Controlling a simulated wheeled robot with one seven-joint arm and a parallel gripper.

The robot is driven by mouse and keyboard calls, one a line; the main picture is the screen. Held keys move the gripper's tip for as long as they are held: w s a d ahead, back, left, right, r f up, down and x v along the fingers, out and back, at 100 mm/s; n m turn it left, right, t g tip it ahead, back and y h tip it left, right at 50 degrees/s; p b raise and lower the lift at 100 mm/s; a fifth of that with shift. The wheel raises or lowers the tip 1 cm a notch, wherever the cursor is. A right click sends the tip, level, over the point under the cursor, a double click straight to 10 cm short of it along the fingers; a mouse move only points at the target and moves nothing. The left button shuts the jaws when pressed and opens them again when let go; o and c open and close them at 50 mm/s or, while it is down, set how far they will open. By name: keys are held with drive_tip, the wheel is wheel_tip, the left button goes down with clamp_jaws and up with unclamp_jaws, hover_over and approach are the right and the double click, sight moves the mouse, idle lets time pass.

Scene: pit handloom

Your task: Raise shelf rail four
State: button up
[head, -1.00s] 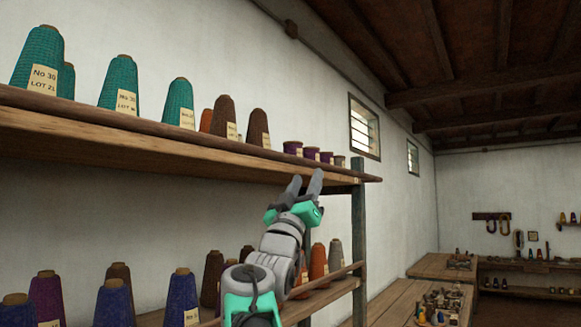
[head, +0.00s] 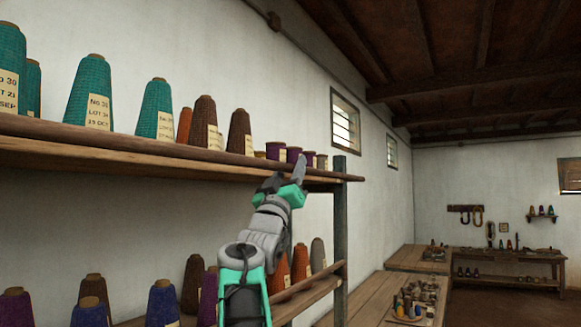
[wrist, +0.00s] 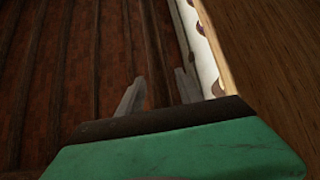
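A round wooden rail (head: 200,153) runs along the front edge of the upper shelf in the head view, rising toward the near left. A second rail (head: 307,283) fronts the lower shelf. I see no number on either. My gripper (head: 288,170) is up by the right part of the upper rail, its fingers pointing up and overlapping the rail and shelf edge in the picture. In the wrist view my gripper (wrist: 158,90) has its two fingers apart with nothing between them. Wood of the shelf fills the right side there. Whether a finger touches the rail I cannot tell.
Green cones (head: 90,92) and brown cones (head: 240,131) of yarn stand on the upper shelf, with small purple spools (head: 293,154) near my gripper. More cones stand on the lower shelf. A dark post (head: 341,225) is just right. A bench (head: 360,293) stands beyond.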

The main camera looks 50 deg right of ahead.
clamp_jaws()
idle(1.3)
